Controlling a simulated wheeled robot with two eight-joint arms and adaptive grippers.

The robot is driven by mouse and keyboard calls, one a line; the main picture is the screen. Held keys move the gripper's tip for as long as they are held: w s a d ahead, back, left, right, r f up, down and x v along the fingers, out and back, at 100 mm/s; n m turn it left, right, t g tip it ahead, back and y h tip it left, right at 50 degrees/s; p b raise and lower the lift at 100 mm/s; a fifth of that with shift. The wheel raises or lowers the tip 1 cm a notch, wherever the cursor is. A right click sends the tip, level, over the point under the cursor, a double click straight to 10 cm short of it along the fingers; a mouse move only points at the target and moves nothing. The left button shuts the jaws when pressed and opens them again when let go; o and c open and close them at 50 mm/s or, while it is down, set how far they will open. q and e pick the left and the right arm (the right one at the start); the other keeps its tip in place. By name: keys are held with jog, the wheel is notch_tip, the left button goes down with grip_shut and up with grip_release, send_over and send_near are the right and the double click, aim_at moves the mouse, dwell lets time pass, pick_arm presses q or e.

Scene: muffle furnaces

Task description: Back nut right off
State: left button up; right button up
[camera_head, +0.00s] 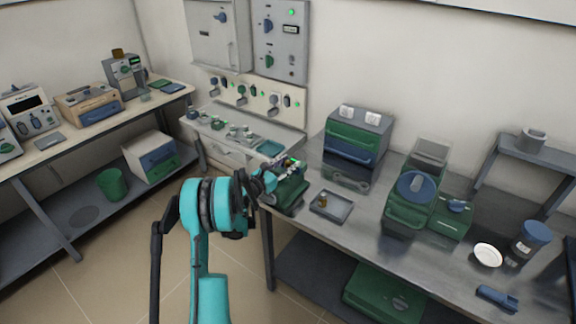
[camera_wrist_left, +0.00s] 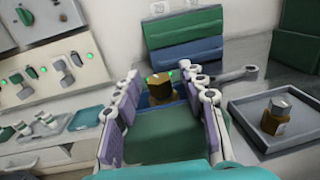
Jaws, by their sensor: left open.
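A brass hex nut (camera_wrist_left: 160,86) shows between the fingers of my left gripper (camera_head: 284,168) in the left wrist view. It sits above a green and blue fixture, whose green body (camera_head: 289,192) stands at the table's left end in the head view. My left gripper is open, with its pads on both sides of the nut; I cannot tell whether they touch it. A second brass piece with a grey top (camera_wrist_left: 276,114) stands in a shallow grey tray (camera_head: 345,219) to the right. My right gripper is not in view.
A grey spanner (camera_wrist_left: 236,76) lies behind the fixture, near a green and blue box (camera_head: 352,136). A green and blue machine (camera_head: 407,213) stands right of the tray. A panel with knobs and green lights (camera_head: 247,95) is on the wall behind.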

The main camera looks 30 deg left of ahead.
pick_arm(q)
jog(key=shift+c, duration=0.3)
grip_shut()
jog(key=shift+d+n+y, duration=0.1)
jog(key=shift+n+y, duration=0.2)
jog(key=shift+y, duration=0.2)
jog(key=n+y+b, duration=0.1)
jog(key=y, duration=0.1)
jog(key=shift+w+n+y, duration=0.1)
jog(key=shift+n+y, duration=0.3)
jog(key=n+y+b, duration=0.1)
jog(key=n+y, duration=0.1)
jog(key=y, duration=0.2)
jog(key=shift+n, duration=0.3)
jog(key=shift+n+g+y+b, duration=0.3)
jog(key=shift+n+g+y, duration=0.15)
jog(key=shift+y, duration=0.35)
jog(key=shift+n+y, duration=0.25)
jog(key=shift+y, duration=0.05)
